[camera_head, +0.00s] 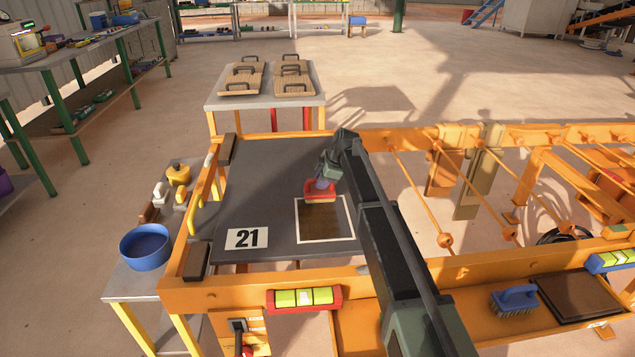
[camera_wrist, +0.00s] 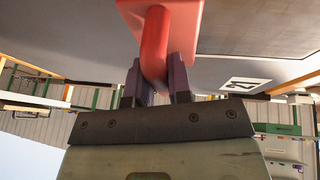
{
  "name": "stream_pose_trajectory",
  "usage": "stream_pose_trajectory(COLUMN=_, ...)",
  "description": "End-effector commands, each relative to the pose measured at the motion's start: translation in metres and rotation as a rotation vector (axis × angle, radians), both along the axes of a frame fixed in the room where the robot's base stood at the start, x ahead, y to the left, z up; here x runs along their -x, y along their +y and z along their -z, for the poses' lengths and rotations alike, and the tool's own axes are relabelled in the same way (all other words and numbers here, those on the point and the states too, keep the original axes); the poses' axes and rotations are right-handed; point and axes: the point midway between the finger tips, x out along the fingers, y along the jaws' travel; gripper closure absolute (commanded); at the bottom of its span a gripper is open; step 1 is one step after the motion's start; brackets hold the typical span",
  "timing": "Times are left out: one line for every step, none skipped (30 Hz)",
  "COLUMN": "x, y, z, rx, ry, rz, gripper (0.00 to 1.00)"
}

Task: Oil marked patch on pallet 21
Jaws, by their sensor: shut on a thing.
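My gripper (camera_head: 325,178) is shut on the handle of a red applicator (camera_head: 319,188) with a tan underside. In the wrist view the red applicator (camera_wrist: 160,35) fills the top middle, its handle between the jaws. The applicator is at the far edge of the marked patch (camera_head: 325,238), a white-outlined square on pallet 21 (camera_head: 262,180). Much of the square's inside is brown; a strip at its right looks grey. I cannot tell whether the applicator touches the surface. The pallet is a dark board with a white label (camera_head: 247,238) reading 21.
An orange frame (camera_head: 235,296) surrounds the pallet. A side table at left holds a blue bowl (camera_head: 146,247) and a yellow pot (camera_head: 178,174). A blue brush (camera_head: 514,299) and a dark tray (camera_head: 580,297) lie at front right. Wooden boards with handles (camera_head: 242,78) rest on a table behind.

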Motion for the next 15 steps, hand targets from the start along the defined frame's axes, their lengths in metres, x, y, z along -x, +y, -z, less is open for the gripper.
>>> stream_pose_trajectory(x=-0.001, y=-0.006, z=-0.001, rx=0.001, ry=0.000, rz=0.001, gripper=1.00)
stream_pose_trajectory(x=-0.001, y=-0.008, z=-0.001, rx=0.001, ry=0.000, rz=0.001, gripper=1.00)
stream_pose_trajectory(x=-0.001, y=-0.010, z=-0.001, rx=0.000, ry=0.000, rz=0.000, gripper=1.00)
stream_pose_trajectory(x=-0.001, y=-0.011, z=-0.001, rx=0.000, ry=0.000, rz=0.000, gripper=1.00)
stream_pose_trajectory(x=-0.001, y=-0.011, z=-0.001, rx=0.000, ry=0.000, rz=0.000, gripper=1.00)
stream_pose_trajectory(x=-0.001, y=-0.011, z=-0.001, rx=0.000, ry=0.000, rz=0.000, gripper=1.00)
stream_pose_trajectory(x=-0.001, y=-0.011, z=-0.001, rx=0.000, ry=0.000, rz=0.000, gripper=1.00)
stream_pose_trajectory(x=0.000, y=-0.011, z=-0.001, rx=0.000, ry=0.000, rz=0.000, gripper=1.00)
stream_pose_trajectory(x=0.003, y=-0.011, z=-0.001, rx=0.000, ry=0.000, rz=0.000, gripper=1.00)
stream_pose_trajectory(x=0.005, y=-0.011, z=0.000, rx=0.000, ry=0.000, rz=0.000, gripper=1.00)
stream_pose_trajectory(x=0.008, y=-0.012, z=0.000, rx=0.000, ry=0.000, rz=0.000, gripper=1.00)
stream_pose_trajectory(x=0.012, y=-0.012, z=0.000, rx=0.000, ry=0.000, rz=0.000, gripper=1.00)
stream_pose_trajectory(x=0.016, y=-0.013, z=0.000, rx=0.000, ry=0.000, rz=0.000, gripper=1.00)
stream_pose_trajectory(x=0.020, y=-0.013, z=0.000, rx=0.000, ry=0.000, rz=0.000, gripper=1.00)
stream_pose_trajectory(x=0.025, y=-0.014, z=0.001, rx=0.000, ry=0.000, rz=0.000, gripper=1.00)
